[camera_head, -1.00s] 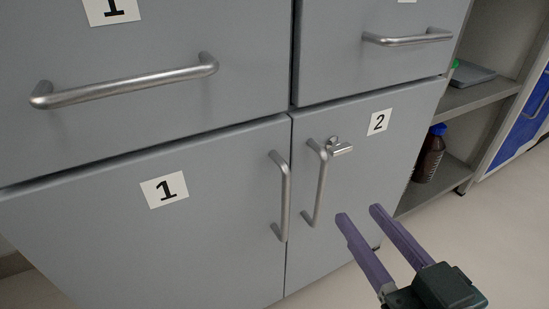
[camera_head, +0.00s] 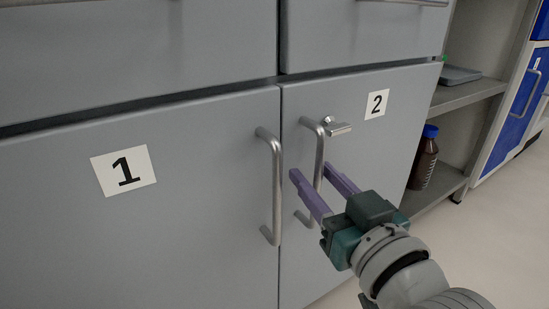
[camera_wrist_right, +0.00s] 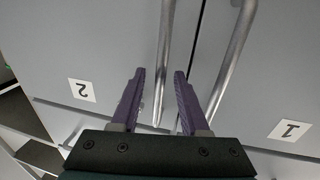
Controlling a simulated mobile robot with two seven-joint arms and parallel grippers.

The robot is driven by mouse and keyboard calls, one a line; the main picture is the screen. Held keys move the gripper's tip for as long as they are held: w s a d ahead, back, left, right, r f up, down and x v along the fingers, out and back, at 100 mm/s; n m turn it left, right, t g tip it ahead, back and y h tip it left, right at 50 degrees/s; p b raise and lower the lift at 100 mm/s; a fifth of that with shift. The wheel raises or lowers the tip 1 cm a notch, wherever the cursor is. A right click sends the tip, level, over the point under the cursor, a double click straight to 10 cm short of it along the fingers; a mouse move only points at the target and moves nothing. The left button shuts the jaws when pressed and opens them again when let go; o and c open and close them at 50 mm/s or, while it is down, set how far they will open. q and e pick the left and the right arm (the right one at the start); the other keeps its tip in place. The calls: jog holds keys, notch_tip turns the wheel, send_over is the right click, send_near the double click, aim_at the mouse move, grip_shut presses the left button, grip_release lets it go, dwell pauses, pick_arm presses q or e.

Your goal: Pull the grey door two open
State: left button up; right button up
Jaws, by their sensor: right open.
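The grey door two (camera_head: 383,148) is closed, with a "2" label (camera_head: 376,104) at its upper right. Its vertical metal handle (camera_head: 319,150) is near its left edge, with a small lock or key (camera_head: 338,129) beside the top. My right gripper (camera_head: 312,171) is open, its purple fingers pointing at this handle. In the right wrist view, which is upside down, the handle (camera_wrist_right: 166,45) runs between the fingertips of my gripper (camera_wrist_right: 159,72). The fingers are not closed on it. The lower part of the handle is partly hidden by the gripper in the head view. My left gripper is not in view.
Grey door one (camera_head: 190,190) is closed, and its handle (camera_head: 275,185) is close to the left of door two's. Drawers are above. An open shelf (camera_head: 465,95) with a brown bottle (camera_head: 424,160) is right of the cabinet. The floor (camera_head: 495,235) at right is clear.

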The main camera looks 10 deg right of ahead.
jog(key=shift+w, duration=0.1)
grip_shut()
dwell(0.3)
dwell(1.1)
